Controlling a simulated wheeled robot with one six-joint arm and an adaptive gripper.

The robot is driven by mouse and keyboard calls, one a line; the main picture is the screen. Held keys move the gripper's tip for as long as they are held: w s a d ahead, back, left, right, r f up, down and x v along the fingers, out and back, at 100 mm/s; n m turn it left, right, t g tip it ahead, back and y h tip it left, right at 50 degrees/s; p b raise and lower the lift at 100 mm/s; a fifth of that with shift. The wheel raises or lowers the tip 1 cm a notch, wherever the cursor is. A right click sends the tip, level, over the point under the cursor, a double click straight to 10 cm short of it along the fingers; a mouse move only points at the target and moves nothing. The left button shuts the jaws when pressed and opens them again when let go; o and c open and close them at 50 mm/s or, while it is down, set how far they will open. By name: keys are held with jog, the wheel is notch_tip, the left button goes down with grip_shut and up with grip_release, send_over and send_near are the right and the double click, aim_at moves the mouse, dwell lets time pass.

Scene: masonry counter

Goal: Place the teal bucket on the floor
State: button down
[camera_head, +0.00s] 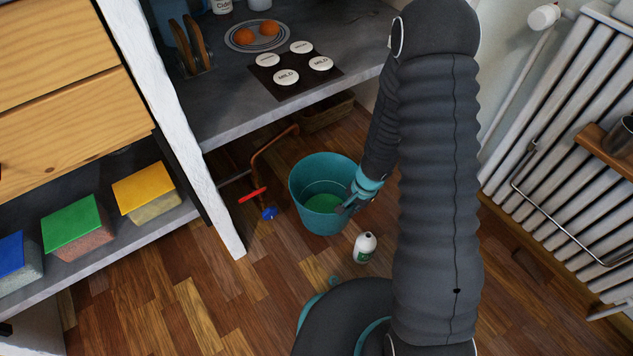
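The teal bucket (308,204) is upright below and in front of the counter, with its open top facing me. Its inside looks empty, with a greenish bottom. My gripper (346,207) is at the bucket's right rim, its fingers close together across the wall, and looks shut on it. The contact is small in view and partly hidden. The wooden floor (190,300) spreads around the bucket. I cannot tell for sure whether the bucket's base touches the floor.
A white bottle (365,247) stands just right of and nearer than the bucket. A red-handled item (252,194) and a blue one (269,213) are to its left, beside a copper pipe (262,150). A basket (328,113) is behind, a radiator (560,120) right. Floor at lower left is clear.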

jog(key=w+a+f+p, duration=0.3)
jog(key=w+a, duration=0.5)
jog(key=w, duration=0.4)
jog(key=shift+f+p, duration=0.2)
jog(key=shift+p, duration=0.7)
jog(key=shift+f, duration=0.15)
jog(key=c, duration=1.3)
grip_release()
jog(key=shift+s, duration=0.1)
jog(key=r, duration=0.4)
jog(key=d+r+p, duration=0.1)
jog(key=r, duration=0.3)
jog(key=d+r, duration=0.1)
jog(key=r, duration=0.3)
jog(key=shift+s+d+r, duration=0.1)
jog(key=shift+s, duration=0.05)
